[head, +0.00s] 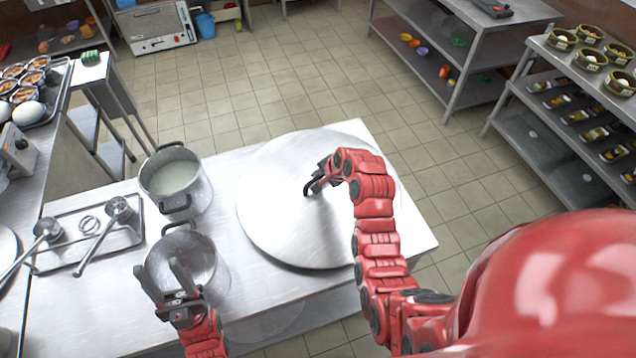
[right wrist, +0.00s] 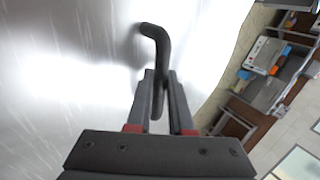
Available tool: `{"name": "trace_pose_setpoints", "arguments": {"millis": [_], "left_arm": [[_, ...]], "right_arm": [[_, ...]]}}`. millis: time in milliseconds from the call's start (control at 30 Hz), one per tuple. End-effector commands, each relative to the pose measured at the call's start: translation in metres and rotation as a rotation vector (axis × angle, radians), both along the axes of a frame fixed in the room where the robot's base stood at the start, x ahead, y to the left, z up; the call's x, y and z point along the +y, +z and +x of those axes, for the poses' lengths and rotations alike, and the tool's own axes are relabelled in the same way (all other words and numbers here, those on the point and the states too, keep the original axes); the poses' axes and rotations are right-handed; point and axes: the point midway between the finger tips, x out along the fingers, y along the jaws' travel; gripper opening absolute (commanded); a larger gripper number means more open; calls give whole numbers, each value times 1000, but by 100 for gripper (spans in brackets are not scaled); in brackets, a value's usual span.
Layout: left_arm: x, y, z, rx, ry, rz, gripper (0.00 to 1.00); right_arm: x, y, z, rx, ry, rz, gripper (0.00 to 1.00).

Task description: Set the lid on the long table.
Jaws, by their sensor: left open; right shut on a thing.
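The lid (head: 275,220) is a large round brushed-metal disc with a dark bar handle. In the head view it is over the right part of the long table (head: 420,240). I cannot tell whether it touches the table top. My right gripper (head: 312,186) is at the lid's middle, shut on the handle, which shows in the right wrist view (right wrist: 153,45). The lid's surface (right wrist: 60,70) fills much of that view. My left gripper (head: 178,285) is open and empty, above the near pot (head: 210,262).
A second pot (head: 190,185) with pale congee stands behind the near pot. A tray (head: 60,265) with ladles (head: 95,235) lies to the left. A shelf rack (head: 540,120) with bowls stands at the right, across open tiled floor (head: 260,90).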

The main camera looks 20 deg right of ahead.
Motion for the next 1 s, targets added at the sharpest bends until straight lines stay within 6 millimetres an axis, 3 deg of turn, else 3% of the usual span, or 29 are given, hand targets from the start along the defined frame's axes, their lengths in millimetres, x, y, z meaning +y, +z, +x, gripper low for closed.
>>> {"name": "trace_pose_setpoints", "arguments": {"millis": [100,367,400,533,833,1000], "left_arm": [[0,-10,0,0,0,0,50],[0,-9,0,0,0,0,50],[0,-9,0,0,0,0,50],[0,-9,0,0,0,0,50],[0,-8,0,0,0,0,50],[0,3,0,0,0,0,50]], "right_arm": [[1,-18,1,-2,1,1,0],[1,-17,1,-5,1,2,0],[0,-18,1,-4,0,0,25],[0,-18,1,-3,0,1,48],[0,-17,0,-2,0,1,49],[-4,0,-8,-3,-1,1,49]]}}
